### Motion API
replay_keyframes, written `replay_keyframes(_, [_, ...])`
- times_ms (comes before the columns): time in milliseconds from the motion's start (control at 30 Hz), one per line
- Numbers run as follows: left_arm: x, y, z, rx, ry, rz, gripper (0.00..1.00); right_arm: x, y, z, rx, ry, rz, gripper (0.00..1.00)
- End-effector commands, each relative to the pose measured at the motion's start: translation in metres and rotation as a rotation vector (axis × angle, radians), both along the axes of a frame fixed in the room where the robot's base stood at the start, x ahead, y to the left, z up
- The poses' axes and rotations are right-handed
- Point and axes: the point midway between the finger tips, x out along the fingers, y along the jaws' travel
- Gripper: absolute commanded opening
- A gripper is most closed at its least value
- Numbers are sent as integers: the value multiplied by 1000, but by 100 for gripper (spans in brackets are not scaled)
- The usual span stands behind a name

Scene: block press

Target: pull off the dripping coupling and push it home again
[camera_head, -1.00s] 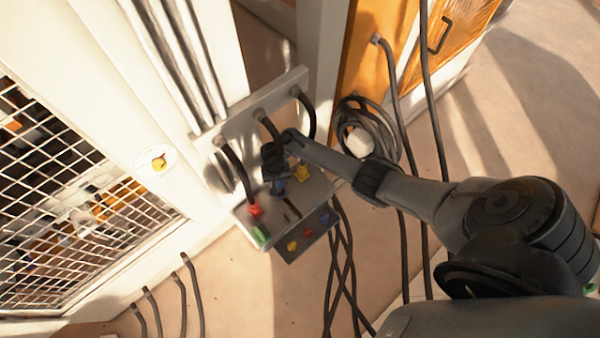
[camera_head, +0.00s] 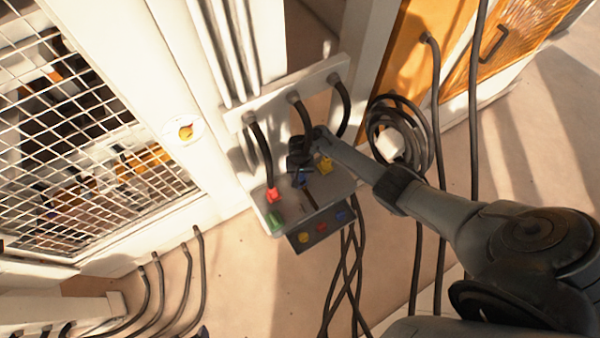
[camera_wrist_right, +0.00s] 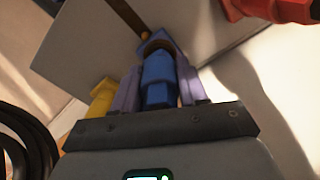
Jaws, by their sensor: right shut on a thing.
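A blue coupling (camera_head: 302,179) is on the pale panel (camera_head: 340,184), between a red coupling (camera_head: 272,195) and a yellow coupling (camera_head: 325,165). My right gripper (camera_head: 300,166) reaches it from above. In the right wrist view the blue coupling (camera_wrist_right: 158,78) lies between the two pale purple fingers of my right gripper (camera_wrist_right: 157,88), shut on it. Its far end meets the panel (camera_wrist_right: 100,45); I cannot tell how deep it is seated. A thin dark streak (camera_head: 311,199) is on the panel in front of it. No drops are clear. My left gripper is out of view.
Black hoses (camera_head: 262,150) run from a back rail (camera_head: 275,97) to the couplings. A green part (camera_head: 274,219) is at the panel's left corner. A coiled hose (camera_head: 420,130) hangs at the right. A mesh cage (camera_head: 60,150) stands at the left.

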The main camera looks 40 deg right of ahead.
Motion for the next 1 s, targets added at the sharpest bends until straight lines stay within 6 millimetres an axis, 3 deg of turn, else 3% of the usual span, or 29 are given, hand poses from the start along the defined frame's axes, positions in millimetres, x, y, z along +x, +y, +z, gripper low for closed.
replay_keyframes(1000, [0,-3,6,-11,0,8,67,0,0,1,1,-1,0,0])
